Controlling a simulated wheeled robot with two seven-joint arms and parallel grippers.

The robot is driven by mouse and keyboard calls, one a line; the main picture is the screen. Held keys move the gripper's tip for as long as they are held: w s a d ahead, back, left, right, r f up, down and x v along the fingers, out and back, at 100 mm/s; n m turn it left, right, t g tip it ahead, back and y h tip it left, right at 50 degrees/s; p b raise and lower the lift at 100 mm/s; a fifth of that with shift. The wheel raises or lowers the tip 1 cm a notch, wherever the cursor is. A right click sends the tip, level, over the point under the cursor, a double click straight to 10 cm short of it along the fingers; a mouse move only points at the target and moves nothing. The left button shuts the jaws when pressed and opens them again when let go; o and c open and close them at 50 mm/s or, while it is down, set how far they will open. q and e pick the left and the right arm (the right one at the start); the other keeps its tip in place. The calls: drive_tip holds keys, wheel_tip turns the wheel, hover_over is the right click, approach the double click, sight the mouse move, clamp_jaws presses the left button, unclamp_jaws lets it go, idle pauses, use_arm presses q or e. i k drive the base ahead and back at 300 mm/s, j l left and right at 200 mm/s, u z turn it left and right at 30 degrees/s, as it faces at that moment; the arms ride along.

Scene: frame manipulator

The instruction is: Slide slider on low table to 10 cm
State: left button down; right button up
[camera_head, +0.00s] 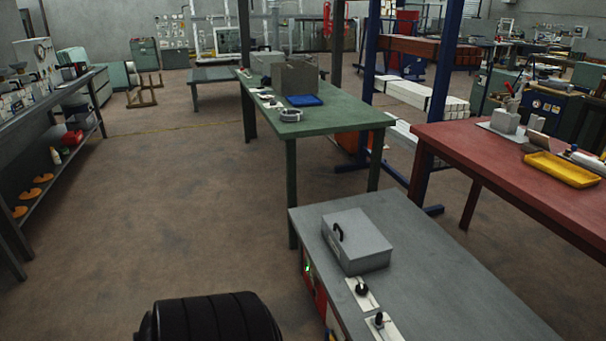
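A low grey table (450,290) stands at the front right. Near its left edge are two white plates with black knobs. The farther knob (362,289) is just in front of a grey box, and the nearer knob (379,320) is close to the bottom of the picture. They may be sliders, but I cannot read any scale on the plates. Neither of my grippers is in view.
The grey box (358,240) with a black handle sits on the low table. A green table (335,125) stands behind, and a red table (500,165) with a yellow tray (562,170) stands right. The floor (170,210) on the left is open.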

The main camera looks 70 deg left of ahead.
sight(377, 321)
drive_tip(key=u, duration=1.4)
